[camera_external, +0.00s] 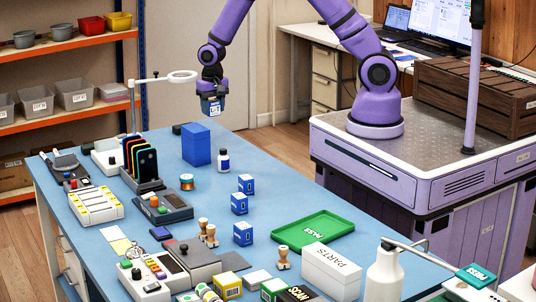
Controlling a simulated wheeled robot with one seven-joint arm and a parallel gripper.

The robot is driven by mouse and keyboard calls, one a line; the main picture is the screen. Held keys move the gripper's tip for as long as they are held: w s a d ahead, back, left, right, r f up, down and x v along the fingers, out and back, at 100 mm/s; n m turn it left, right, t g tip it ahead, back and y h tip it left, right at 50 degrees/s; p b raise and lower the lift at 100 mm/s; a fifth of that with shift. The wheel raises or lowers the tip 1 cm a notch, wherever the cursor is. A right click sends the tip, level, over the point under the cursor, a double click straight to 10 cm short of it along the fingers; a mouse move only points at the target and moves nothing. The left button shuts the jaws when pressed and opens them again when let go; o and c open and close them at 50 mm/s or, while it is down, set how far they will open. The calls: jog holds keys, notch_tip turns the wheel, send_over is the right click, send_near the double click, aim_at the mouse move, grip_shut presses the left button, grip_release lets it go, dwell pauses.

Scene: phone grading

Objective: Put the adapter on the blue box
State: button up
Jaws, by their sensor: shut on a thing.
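My gripper (212,90) is at the upper middle of the view, pointing down, above the far part of the blue table. It is shut on a small dark block with a white and blue label, which seems to be the adapter (213,106). The adapter hangs in the air, apart from everything below it. A plain blue box (196,146) stands upright on the table, lower and slightly left of the adapter in the picture. Its top looks bare. How far the adapter is from it in depth is hard to tell.
A ring lamp (184,77) on a stand is left of my gripper. A small bottle (223,161) stands right of the blue box. Several small blue cartons (239,204), a phone rack (143,166) and a green tray (313,230) are nearer. The table right of the bottle is clear.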

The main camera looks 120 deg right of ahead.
send_over(195, 127)
jog(key=shift+w+a+f, duration=0.1)
jog(key=shift+f, duration=1.95)
jog(key=shift+f, duration=0.15)
jog(key=o, duration=0.9)
